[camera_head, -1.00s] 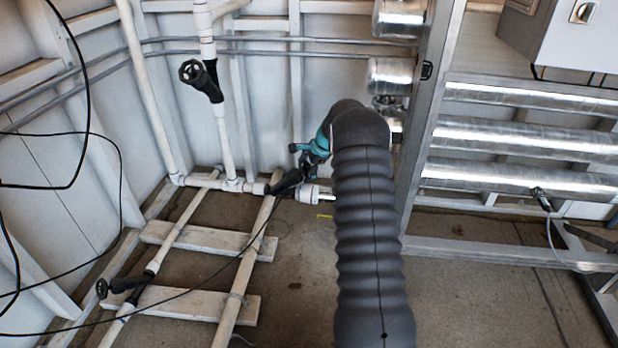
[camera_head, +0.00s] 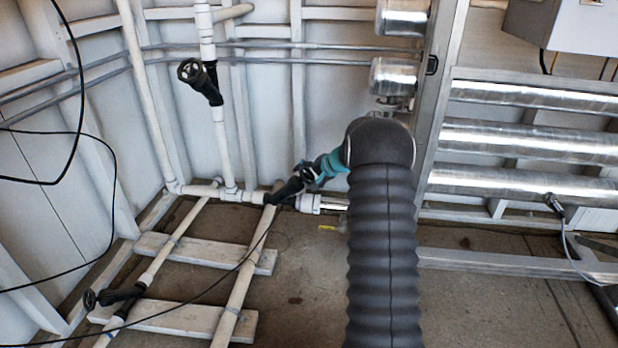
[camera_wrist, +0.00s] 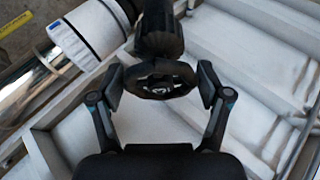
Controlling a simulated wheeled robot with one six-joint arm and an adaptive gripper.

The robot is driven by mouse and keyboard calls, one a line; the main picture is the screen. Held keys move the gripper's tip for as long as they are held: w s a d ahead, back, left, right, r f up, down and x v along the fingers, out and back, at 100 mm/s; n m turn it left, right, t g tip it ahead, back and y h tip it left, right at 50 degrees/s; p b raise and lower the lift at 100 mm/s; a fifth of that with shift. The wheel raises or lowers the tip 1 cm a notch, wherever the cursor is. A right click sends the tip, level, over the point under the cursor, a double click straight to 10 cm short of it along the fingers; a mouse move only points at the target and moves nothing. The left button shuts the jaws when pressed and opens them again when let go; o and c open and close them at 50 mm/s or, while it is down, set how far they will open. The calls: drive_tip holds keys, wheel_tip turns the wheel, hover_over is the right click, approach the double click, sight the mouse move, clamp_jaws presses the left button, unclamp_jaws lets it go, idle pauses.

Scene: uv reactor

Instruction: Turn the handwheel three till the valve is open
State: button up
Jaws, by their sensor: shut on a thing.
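The black handwheel (camera_wrist: 160,80) is between the two fingers of my gripper (camera_wrist: 159,86) in the wrist view. The fingers are shut on its rim from both sides. Its black valve body (camera_wrist: 158,30) reaches up behind it to a white pipe. In the head view this valve (camera_head: 287,190) sits low by the back wall. My teal and black gripper (camera_head: 303,172) is at it, and the wheel itself is mostly hidden there. I see no number on the wheel and cannot tell how far the valve is open.
Another black handwheel (camera_head: 188,71) is on the upright pipe above left, and one more (camera_head: 90,299) is at lower left. A metal frame (camera_head: 436,130) with silver tubes stands right of my arm. Black cables hang at left.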

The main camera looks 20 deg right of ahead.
drive_tip(key=n, duration=0.1)
drive_tip(key=n+y, duration=0.1)
drive_tip(key=n, duration=0.1)
drive_tip(key=shift+s+a+f+n+t, duration=0.1)
drive_tip(key=shift+f+n+t, duration=0.2)
drive_tip(key=shift+n+y, duration=0.9)
drive_tip(key=shift+n, duration=1.1)
drive_tip(key=o, duration=1.1)
drive_tip(key=shift+r, duration=0.1)
drive_tip(key=shift+d, duration=0.2)
drive_tip(key=shift+s+d+r, duration=0.25)
drive_tip(key=shift+s+r, duration=0.1)
drive_tip(key=shift+r, duration=0.05)
drive_tip(key=shift+v, duration=3.1)
